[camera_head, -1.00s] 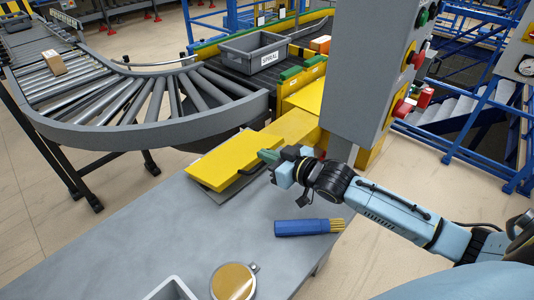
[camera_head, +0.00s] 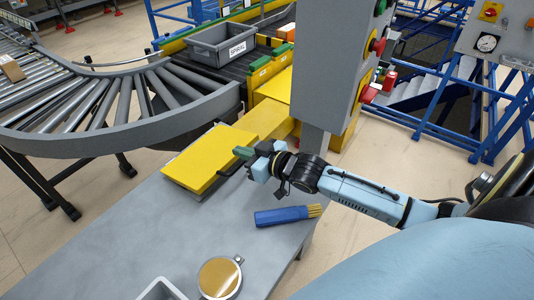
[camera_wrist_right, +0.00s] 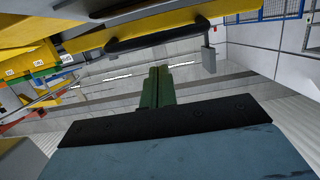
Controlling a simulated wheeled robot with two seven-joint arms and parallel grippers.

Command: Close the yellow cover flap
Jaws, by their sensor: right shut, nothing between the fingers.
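The yellow cover flap (camera_head: 208,160) is a flat panel at the back edge of the grey table, beside the yellow housing. It looks nearly level, with a dark edge showing beneath it. I cannot tell whether it rests fully down. Its black handle (camera_wrist_right: 155,36) crosses the upper part of the right wrist view, along the flap's yellow edge. My right gripper (camera_head: 245,153) is at the flap's right side near the handle, its green fingers together and empty. In the wrist view the fingers (camera_wrist_right: 157,85) point toward the handle, apparently without gripping it. My left gripper is out of view.
A blue brush (camera_head: 285,215) lies on the grey table (camera_head: 130,235), near a round brass-topped disc (camera_head: 219,278). A grey control cabinet (camera_head: 325,70) stands close behind my right gripper. The roller conveyor (camera_head: 110,130) curves behind the table. The table's middle is clear.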

